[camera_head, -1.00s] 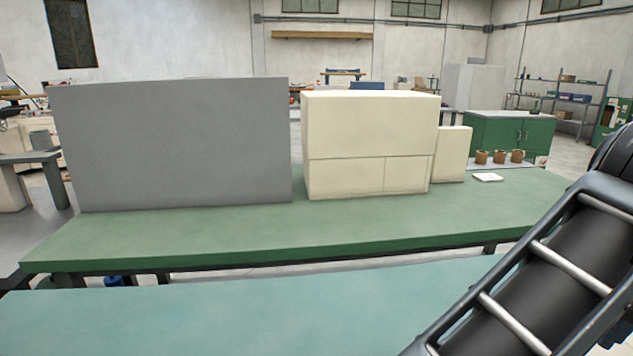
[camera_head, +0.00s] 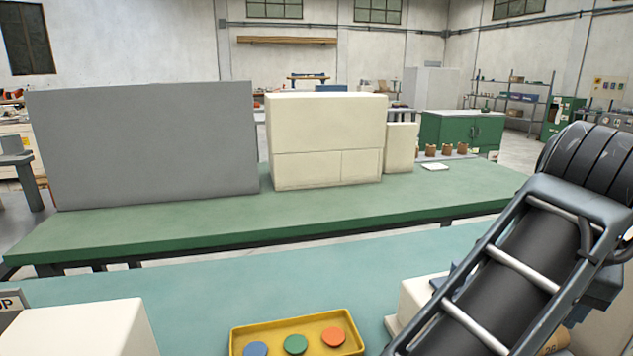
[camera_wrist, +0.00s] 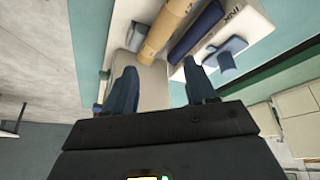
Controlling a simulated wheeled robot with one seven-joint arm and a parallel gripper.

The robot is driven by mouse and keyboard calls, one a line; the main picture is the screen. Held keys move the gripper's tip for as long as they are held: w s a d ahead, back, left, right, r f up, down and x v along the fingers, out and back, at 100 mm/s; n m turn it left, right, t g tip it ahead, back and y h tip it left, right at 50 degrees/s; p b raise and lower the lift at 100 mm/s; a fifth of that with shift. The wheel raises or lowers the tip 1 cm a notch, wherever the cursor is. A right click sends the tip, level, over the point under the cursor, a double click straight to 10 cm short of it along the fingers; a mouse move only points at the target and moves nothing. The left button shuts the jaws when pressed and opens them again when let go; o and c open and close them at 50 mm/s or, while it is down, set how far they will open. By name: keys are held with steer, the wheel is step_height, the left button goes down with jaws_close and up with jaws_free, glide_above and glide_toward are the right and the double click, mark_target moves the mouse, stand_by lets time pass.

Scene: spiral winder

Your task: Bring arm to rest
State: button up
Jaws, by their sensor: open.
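My arm crosses the lower right of the head view, a dark link with metal bars. My gripper (camera_wrist: 162,92) shows in the wrist view with its two dark blue fingers spread apart and nothing between them. Beyond the fingers lies a cream machine (camera_wrist: 243,25) with a tan roll (camera_wrist: 168,28) and a dark blue roller (camera_wrist: 197,32). The gripper appears apart from them. In the head view the gripper is hidden or out of frame, and my arm covers part of the cream machine (camera_head: 418,300).
A yellow tray (camera_head: 240,338) with blue, green and orange discs sits on the near teal table (camera_head: 240,285). A cream box (camera_head: 85,330) stands at the lower left. Behind, a green bench (camera_head: 230,228) carries a grey panel (camera_head: 145,145) and cream cabinets (camera_head: 325,135).

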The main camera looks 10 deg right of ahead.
steer(key=w+d+r+n+t+h, duration=0.1)
steer(key=d+r+n+t+h, duration=0.2)
steer(key=d+h, duration=0.2)
steer(key=w+d+r+n+t+h, duration=0.1)
steer(key=d+r+n+t+h, duration=0.1)
steer(key=d+n+t+h, duration=0.3)
steer(key=s+a+f+n+t+y, duration=0.35)
steer(key=s+a+f+y, duration=0.25)
steer(key=f, duration=0.2)
steer(key=s+a+f+n+t+y, duration=0.2)
steer(key=s+a+f+n+y, duration=0.3)
steer(key=f, duration=0.3)
steer(key=s+a+f+m+y, duration=0.1)
steer(key=s+a+m, duration=0.2)
steer(key=s+a, duration=0.3)
steer(key=s+a+f+m+g+y, duration=0.1)
steer(key=s+a, duration=0.5)
steer(key=s, duration=0.7)
steer(key=shift+s+m+y, duration=0.25)
steer(key=shift+m+y, duration=0.25)
steer(key=shift+m, duration=0.55)
steer(key=shift+f+g, duration=0.15)
steer(key=shift+g, duration=0.1)
